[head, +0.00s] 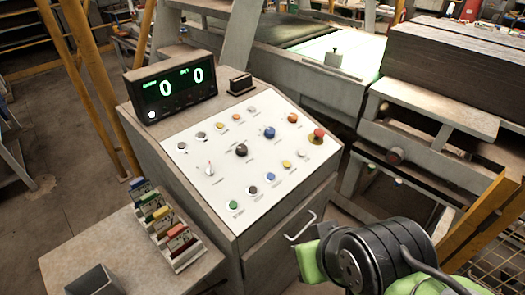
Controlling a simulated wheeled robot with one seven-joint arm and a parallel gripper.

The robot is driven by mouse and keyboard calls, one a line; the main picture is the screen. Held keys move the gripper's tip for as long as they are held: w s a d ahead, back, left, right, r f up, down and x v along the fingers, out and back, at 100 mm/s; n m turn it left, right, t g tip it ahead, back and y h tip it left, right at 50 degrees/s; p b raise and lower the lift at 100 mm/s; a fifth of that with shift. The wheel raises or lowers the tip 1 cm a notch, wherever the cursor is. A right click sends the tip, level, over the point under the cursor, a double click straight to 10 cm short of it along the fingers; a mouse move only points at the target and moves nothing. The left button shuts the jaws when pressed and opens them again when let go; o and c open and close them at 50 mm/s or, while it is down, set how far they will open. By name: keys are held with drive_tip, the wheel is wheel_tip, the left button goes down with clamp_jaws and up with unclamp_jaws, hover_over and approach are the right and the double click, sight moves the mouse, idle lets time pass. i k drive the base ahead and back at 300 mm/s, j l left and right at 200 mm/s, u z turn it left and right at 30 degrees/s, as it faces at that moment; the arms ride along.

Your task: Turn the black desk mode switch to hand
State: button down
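The control desk (190,202) has a sloped white panel with several buttons and knobs. A round black knob (241,151), larger than most of the buttons, sits near the panel's middle. It looks like the black mode switch. Its pointer direction and printed labels are too small to read. A pale knob with a pointer line (210,171) sits to its lower left, and a large blue knob (269,132) to its upper right. Part of my green and black arm shows at the bottom right, in front of the desk.
A red mushroom button (318,135) sits at the panel's right corner. A black display reading 0 and 0 (170,89) stands on the desk top.

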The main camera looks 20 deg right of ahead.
sight(241, 150)
drive_tip(key=l+u, duration=0.1)
drive_tip(key=u, duration=0.3)
drive_tip(key=i+l+u, duration=0.15)
drive_tip(key=u, duration=0.25)
drive_tip(key=l+u, duration=0.1)
drive_tip(key=u, duration=0.25)
drive_tip(key=l+u, duration=0.15)
drive_tip(key=u, duration=0.25)
